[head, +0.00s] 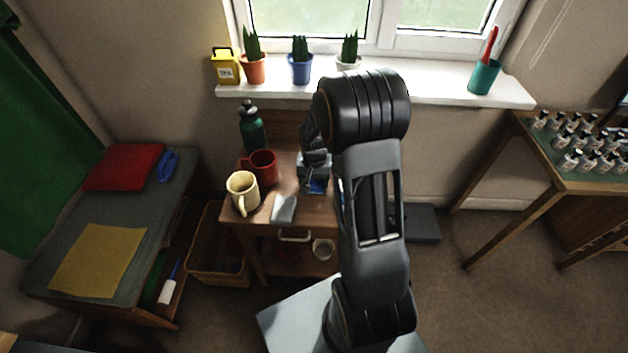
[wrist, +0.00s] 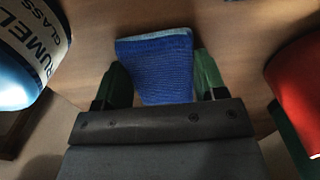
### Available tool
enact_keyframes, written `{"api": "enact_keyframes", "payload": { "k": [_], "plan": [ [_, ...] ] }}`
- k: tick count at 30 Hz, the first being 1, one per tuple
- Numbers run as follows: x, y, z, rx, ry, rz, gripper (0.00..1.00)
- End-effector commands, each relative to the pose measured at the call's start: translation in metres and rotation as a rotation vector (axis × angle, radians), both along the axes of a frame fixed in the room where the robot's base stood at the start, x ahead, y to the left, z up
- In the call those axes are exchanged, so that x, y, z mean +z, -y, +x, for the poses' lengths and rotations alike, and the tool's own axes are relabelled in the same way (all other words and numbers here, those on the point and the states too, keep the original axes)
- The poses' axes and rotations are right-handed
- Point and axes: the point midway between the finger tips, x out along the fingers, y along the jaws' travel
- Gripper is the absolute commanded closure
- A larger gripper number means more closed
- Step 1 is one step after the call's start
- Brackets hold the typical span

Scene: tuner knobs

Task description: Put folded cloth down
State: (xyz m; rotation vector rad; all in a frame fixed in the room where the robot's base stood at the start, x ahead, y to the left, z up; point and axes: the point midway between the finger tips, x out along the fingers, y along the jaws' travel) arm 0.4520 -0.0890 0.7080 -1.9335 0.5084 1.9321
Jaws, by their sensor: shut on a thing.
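The folded cloth (wrist: 155,65) is blue and ribbed with a paler edge. In the wrist view it sits between the green-tipped fingers of my gripper (wrist: 158,78), which is shut on it. Brown wood lies beyond and below it; I cannot tell whether the cloth touches the wood. In the head view a bit of the blue cloth (head: 318,186) shows under my gripper (head: 315,172), over the small wooden table (head: 262,222). My arm hides the right part of that table.
A red mug (head: 263,167), a cream mug (head: 243,192) and a green bottle (head: 252,127) stand on the table's left. The red mug (wrist: 300,90) is close in the wrist view, as is a blue and white lettered container (wrist: 30,45). The windowsill (head: 420,88) with pots is behind.

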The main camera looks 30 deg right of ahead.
Motion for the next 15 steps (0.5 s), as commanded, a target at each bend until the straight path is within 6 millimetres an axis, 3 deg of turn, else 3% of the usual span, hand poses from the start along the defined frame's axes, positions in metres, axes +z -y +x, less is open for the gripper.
{"api": "enact_keyframes", "payload": {
  "k": [3,4,11,15],
  "plan": [
    [-0.0046,0.0,0.0,0.0,0.0,0.0,0.62],
    [-0.0038,0.0,0.0,0.0,0.0,0.0,0.33],
    [-0.0032,0.0,-0.0001,0.0,0.0,0.0,0.11],
    [-0.0031,0.0,-0.0001,0.0,0.0,0.0,0.1]
  ]
}}
